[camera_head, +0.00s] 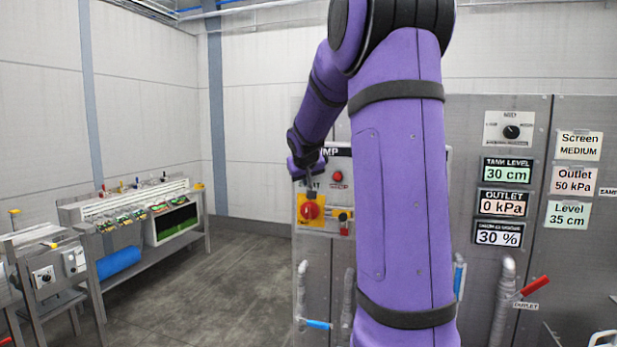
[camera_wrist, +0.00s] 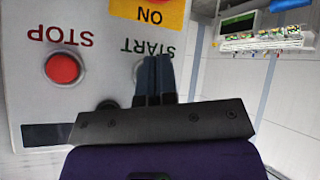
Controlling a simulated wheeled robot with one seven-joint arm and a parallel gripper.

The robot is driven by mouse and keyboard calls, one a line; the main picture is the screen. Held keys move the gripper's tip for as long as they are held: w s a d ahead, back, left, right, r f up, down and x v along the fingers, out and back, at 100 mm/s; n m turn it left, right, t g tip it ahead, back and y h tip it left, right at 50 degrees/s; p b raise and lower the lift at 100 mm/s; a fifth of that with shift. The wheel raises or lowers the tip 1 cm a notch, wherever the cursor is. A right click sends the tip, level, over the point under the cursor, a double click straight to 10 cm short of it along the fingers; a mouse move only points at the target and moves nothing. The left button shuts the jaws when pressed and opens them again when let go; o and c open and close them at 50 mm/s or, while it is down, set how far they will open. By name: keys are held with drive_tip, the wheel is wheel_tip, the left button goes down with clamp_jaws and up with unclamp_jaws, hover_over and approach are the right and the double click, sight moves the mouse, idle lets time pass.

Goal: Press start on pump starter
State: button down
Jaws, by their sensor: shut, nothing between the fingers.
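The pump starter (camera_head: 340,164) is a pale panel on the grey cabinet, partly hidden by my arm; it also shows upside down in the wrist view (camera_wrist: 30,98). Its red STOP button (camera_wrist: 62,68) is in plain sight, also in the head view (camera_head: 338,177). The START label (camera_wrist: 147,46) is right at the fingertips. The START button is mostly hidden behind the fingers, with only a grey edge (camera_wrist: 136,70) showing. My gripper (camera_wrist: 155,62) is shut and empty, its tips over the START spot. Whether they touch the button I cannot tell.
A red rotary switch (camera_head: 310,211) on a yellow plate sits below the starter. Displays read tank level 30 cm (camera_head: 507,171), outlet 0 kPa (camera_head: 505,203) and 30 % (camera_head: 500,234). A selector knob (camera_head: 511,132) is above them.

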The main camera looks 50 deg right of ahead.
drive_tip(key=shift+w+d, duration=0.15)
drive_tip(key=shift+d, duration=0.25)
drive_tip(key=shift+w+d, duration=0.15)
drive_tip(key=shift+d, duration=0.25)
idle(0.9)
drive_tip(key=shift+a, duration=0.1)
drive_tip(key=shift+s+a, duration=0.35)
drive_tip(key=shift+a, duration=0.35)
drive_tip(key=shift+s+a, duration=0.3)
drive_tip(key=shift+a, duration=0.45)
drive_tip(key=shift+s+a, duration=0.35)
drive_tip(key=shift+a, duration=0.45)
drive_tip(key=shift+s+a, duration=0.3)
drive_tip(key=shift+a, duration=0.45)
